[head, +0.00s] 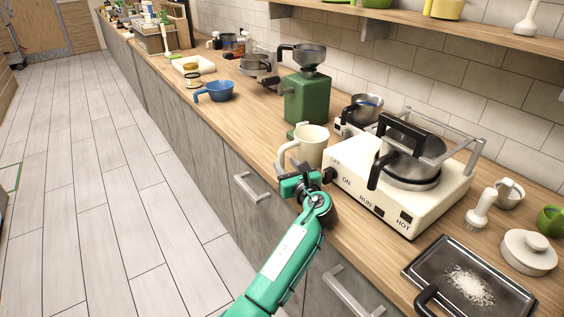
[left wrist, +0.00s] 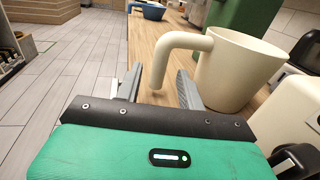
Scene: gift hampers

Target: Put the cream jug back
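The cream jug (head: 313,147) stands upright on the wooden counter, left of the white stove unit, with its handle towards the front edge. It also shows large in the left wrist view (left wrist: 238,72), with the curved handle pointing towards my gripper. My left gripper (head: 296,174) is at the jug's handle side, low over the counter's front edge. In the left wrist view its two fingers are apart, with the lower end of the handle between them or just beyond their tips. Whether a finger touches the handle I cannot tell. My right gripper is not in view.
The white stove unit (head: 365,190) carries a metal kettle (head: 410,170) and stands close right of my gripper. A green grinder (head: 307,98) is behind the jug. A blue pan (head: 217,91) is farther left. A dark tray (head: 440,268) lies at front right. Counter left of the jug is clear.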

